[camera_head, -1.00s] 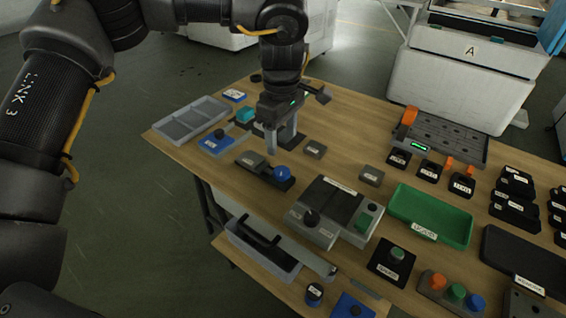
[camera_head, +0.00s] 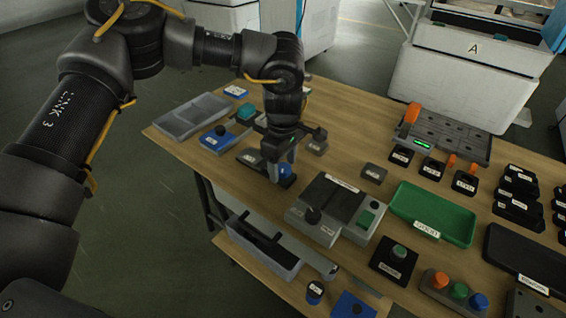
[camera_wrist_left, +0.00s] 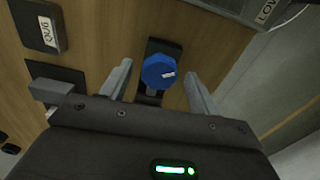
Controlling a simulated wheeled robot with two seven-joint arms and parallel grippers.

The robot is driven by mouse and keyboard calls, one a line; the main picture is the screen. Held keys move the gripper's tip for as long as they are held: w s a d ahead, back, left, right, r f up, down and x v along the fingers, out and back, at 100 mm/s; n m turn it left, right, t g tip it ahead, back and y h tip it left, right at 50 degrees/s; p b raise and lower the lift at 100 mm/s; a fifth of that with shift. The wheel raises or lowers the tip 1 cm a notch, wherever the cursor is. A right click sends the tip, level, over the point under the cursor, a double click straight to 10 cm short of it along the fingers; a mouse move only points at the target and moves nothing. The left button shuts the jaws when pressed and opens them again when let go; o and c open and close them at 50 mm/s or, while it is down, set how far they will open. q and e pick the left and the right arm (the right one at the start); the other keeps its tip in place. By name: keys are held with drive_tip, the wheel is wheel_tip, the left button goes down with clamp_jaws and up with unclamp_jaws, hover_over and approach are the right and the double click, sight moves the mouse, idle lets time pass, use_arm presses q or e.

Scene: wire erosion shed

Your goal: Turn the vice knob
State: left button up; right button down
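The blue knob (camera_head: 284,172) sits on a dark base (camera_head: 262,171) near the table's left front edge. A grey block (camera_head: 249,157) with a white label is at the far end of this base. My left gripper (camera_head: 281,172) points down over the knob and partly hides it. In the left wrist view, the blue knob (camera_wrist_left: 158,70) shows a white mark and lies between the two grey fingers of my open left gripper (camera_wrist_left: 158,72). Gaps show on both sides, so the fingers do not touch it there. My right gripper is not in view.
A grey control box (camera_head: 298,211) with a dark knob stands to the right of the base. A small grey block (camera_head: 316,148) lies behind it. A blue plate (camera_head: 215,140) and a grey tray (camera_head: 178,127) are to the left. A green tray (camera_head: 403,205) is further right.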

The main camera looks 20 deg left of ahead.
use_arm(q)
drive_tip(key=c, duration=0.9)
